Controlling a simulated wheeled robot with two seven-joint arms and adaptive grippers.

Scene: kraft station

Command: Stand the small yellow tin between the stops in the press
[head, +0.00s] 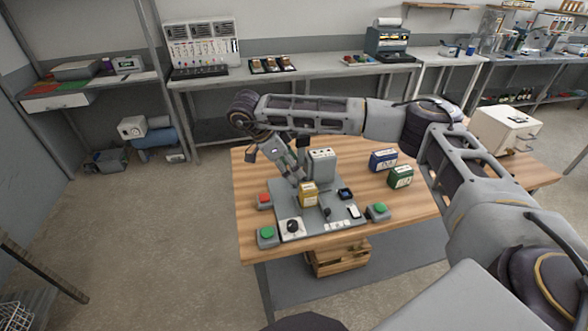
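The small yellow tin (307,197) stands upright, or nearly so, at the grey press (321,168), in front of its upright head. I cannot make out the stops or whether the tin rests on the base between them. My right gripper (297,177) reaches down from the upper left, its fingertips at the tin's top left edge. The view is too small to tell whether the fingers are closed on the tin. My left gripper is not in view.
Blue (383,160) and green (400,177) tins stand right of the press on the wooden table (420,205). A red button box (264,200) and green button boxes (267,236) (378,210) surround the base. My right arm spans above the table's back.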

